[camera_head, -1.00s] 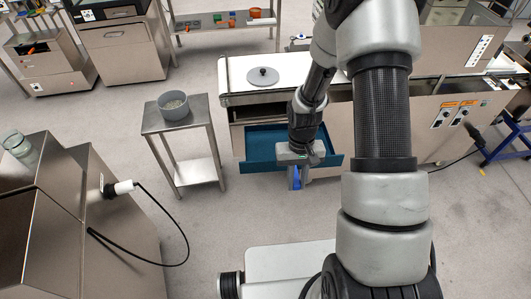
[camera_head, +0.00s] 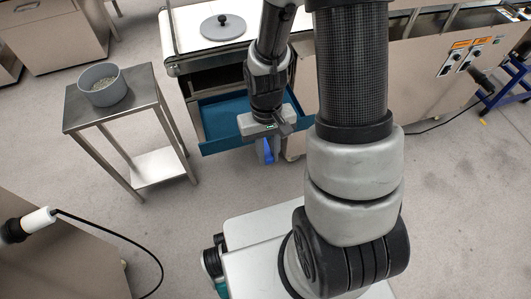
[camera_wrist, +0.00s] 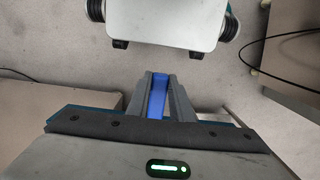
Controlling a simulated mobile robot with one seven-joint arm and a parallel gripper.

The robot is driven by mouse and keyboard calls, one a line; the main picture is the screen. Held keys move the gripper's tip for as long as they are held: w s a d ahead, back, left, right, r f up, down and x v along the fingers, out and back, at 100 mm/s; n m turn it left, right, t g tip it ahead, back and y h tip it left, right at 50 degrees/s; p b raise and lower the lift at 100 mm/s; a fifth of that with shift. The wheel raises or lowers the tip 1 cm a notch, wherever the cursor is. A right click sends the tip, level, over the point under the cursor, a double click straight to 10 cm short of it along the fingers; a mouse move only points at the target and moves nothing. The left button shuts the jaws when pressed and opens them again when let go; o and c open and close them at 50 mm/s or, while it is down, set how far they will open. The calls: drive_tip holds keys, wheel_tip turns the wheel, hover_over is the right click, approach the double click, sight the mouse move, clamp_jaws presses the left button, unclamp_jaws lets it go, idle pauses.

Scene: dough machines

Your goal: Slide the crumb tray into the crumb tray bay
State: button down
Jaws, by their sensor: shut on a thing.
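The crumb tray is a teal, shallow tray (camera_head: 222,122) in the head view, at the front of the pale machine. It sits low in an open bay (camera_head: 207,82) under the white top and sticks partly out. My gripper (camera_head: 267,158) hangs over the tray's front, pointing down. It is shut on a blue handle (camera_wrist: 156,98), seen between the two grey fingers in the wrist view. How deep the tray sits cannot be told.
A steel side table (camera_head: 115,105) with a grey bowl (camera_head: 102,88) stands left of the tray. A steel cabinet with a white plug (camera_head: 38,218) and black cable is at lower left. A round grey lid (camera_head: 222,27) lies on the machine top. Floor between is clear.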

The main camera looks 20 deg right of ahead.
drive_tip(key=shift+s+r, duration=0.1)
drive_tip(key=shift+s, duration=0.05)
drive_tip(key=shift+w, duration=3.2)
drive_tip(key=shift+w+p, duration=0.3)
drive_tip(key=shift+w, duration=2.65)
